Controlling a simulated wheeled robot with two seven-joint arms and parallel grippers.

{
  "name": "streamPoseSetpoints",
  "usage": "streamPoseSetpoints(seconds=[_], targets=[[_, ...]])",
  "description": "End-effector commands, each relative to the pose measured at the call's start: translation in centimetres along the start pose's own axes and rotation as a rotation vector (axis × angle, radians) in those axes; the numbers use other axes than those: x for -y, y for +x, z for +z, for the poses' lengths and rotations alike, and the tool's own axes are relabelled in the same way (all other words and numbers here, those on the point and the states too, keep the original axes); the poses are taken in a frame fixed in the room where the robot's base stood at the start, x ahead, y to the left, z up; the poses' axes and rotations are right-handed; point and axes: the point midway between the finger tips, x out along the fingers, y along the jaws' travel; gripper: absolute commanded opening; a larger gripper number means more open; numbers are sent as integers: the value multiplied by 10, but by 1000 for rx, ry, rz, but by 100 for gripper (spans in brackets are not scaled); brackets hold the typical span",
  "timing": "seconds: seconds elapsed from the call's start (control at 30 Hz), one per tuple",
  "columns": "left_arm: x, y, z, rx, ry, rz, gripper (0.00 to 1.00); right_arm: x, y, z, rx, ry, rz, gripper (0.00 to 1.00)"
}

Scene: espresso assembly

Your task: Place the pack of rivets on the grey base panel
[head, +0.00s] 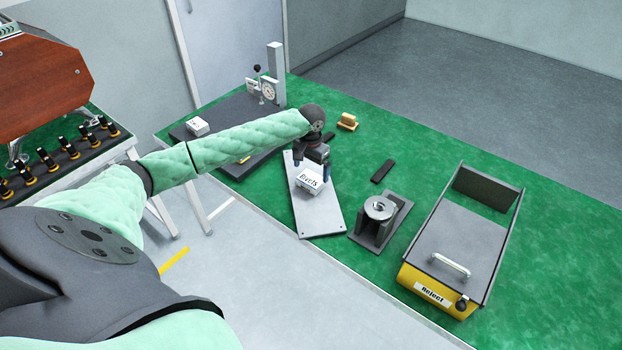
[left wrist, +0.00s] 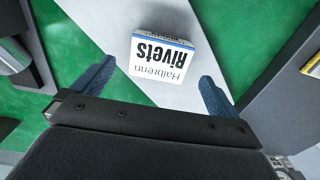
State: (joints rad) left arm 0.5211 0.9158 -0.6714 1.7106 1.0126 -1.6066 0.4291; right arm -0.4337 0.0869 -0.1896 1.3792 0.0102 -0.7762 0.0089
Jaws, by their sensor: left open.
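The pack of rivets (head: 309,182) is a small white box with "Rivets" printed on it. It rests on the grey base panel (head: 321,220), a long flat plate lying on the green table. In the left wrist view the pack (left wrist: 163,57) lies just beyond the fingertips, with bare panel (left wrist: 111,17) beside it. My left gripper (head: 311,174) is above the panel at the pack. My right gripper is in neither view.
A yellow-fronted Reject tray (head: 459,246) stands at the right. A dark fixture with a round metal part (head: 379,208) sits right of the panel. A black bar (head: 382,171) and a tan block (head: 347,122) lie behind. A dial gauge stand (head: 276,75) is at the far left.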

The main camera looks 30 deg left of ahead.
Motion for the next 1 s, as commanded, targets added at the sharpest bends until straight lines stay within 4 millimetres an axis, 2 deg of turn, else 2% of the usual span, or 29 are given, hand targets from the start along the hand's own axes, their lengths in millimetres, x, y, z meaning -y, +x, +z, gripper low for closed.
streamPoseSetpoints(seconds=[0.2, 0.4, 0.6, 1.0], targets=[[0, -38, 0, -2, 1, 0, 99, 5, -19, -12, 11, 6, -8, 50], [0, -62, 0, -2, 1, 0, 99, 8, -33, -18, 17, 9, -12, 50], [0, -69, 0, 1, 1, 1, 99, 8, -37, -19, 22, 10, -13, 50], [0, -69, 0, 1, 0, 1, 99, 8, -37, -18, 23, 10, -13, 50]])
